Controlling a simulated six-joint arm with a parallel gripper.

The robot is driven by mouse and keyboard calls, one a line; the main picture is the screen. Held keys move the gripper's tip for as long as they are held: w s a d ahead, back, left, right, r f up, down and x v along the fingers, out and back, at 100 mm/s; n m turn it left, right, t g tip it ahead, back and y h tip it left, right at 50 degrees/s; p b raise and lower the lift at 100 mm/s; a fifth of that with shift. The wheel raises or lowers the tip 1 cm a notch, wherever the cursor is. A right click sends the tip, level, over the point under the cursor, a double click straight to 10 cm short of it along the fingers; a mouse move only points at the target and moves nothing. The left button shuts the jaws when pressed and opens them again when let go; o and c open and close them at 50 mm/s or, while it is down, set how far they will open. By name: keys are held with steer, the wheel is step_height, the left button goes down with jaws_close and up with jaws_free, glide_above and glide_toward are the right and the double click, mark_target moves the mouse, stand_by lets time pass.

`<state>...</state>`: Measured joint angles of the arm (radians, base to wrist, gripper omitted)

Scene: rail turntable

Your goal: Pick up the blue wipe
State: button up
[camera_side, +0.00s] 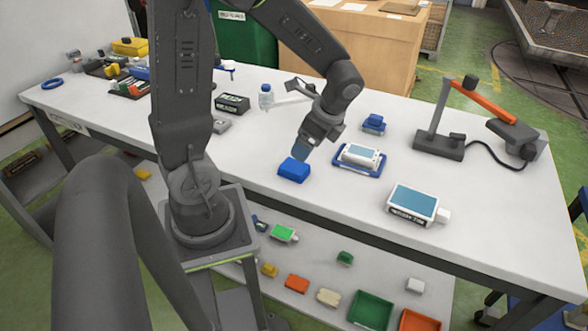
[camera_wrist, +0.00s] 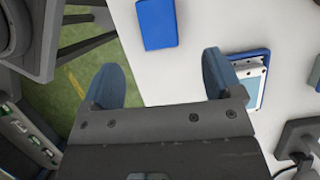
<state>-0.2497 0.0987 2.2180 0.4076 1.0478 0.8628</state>
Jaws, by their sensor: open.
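The blue wipe (camera_side: 294,169), a small flat-topped blue block in shape, lies on the white table near its front edge. It also shows in the wrist view (camera_wrist: 157,24) at the top, beyond the fingertips and between their lines. My gripper (camera_side: 302,151) is just above and beside the wipe in the side view, pointing down. In the wrist view my gripper (camera_wrist: 163,76) has its two blue-grey fingers wide apart with nothing between them. The side view does not clearly show how far the fingertips are above the wipe.
A white device in a blue tray (camera_side: 346,171) stands right of the wipe, with a smaller blue item (camera_side: 374,123) behind it. A white box with a blue-grey top (camera_side: 413,203) is farther right. A bottle (camera_side: 266,97) and dark box (camera_side: 232,103) stand behind left. The table's front edge is close.

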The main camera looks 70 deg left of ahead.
mark_target(294, 165)
steer(key=x, duration=0.9)
steer(key=shift+s, duration=0.15)
steer(key=c, duration=1)
steer(key=shift+a+r, duration=0.1)
steer(key=shift+r, duration=0.4)
steer(key=r, duration=0.3)
steer(key=shift+s+a+r, duration=0.2)
steer(key=shift+s+r, duration=0.05)
steer(key=shift+r, duration=0.1)
steer(key=s+a+r, duration=0.6)
steer(key=s, duration=0.3)
steer(key=shift+r, duration=0.15)
